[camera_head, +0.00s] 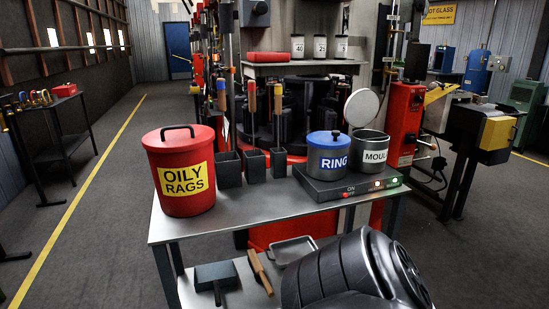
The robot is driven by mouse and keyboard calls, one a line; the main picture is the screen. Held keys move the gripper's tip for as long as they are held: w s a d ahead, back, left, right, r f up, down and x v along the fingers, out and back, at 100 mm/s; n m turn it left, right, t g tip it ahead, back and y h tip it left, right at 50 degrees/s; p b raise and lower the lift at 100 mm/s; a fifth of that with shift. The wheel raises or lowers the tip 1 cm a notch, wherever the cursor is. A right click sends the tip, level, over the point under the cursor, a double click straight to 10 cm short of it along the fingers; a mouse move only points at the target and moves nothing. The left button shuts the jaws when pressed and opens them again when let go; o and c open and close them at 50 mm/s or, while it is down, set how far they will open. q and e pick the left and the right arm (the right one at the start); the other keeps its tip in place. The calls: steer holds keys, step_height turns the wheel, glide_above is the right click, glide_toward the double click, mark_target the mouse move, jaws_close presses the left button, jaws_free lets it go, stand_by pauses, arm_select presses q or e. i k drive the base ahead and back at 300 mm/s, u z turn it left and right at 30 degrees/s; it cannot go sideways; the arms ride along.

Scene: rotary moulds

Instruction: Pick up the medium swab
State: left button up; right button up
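Three upright swabs with long thin shafts stand at the black square holders on the metal table. Their heads are hidden. The middle swab (252,96), with a brown handle, rises from the middle-sized holder (254,166) and looks like the medium one. The left swab (221,95) rises at the largest holder (229,171). The right swab (277,98) has an orange-brown handle and rises at the smallest holder (278,163). No gripper fingertips show in the head view, so I cannot see either gripper near the swabs.
A red oily rags bin (187,204) stands left of the holders. A blue-lidded RING pot (328,167) and an open MOULD pot (374,158) stand right, on a dark heater plate (352,191). A bulky black part, probably mine, covers the lower right. The front tabletop (250,212) is bare.

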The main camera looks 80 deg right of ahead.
mark_target(252, 83)
steer(key=k, duration=0.25)
steer(key=z, duration=2)
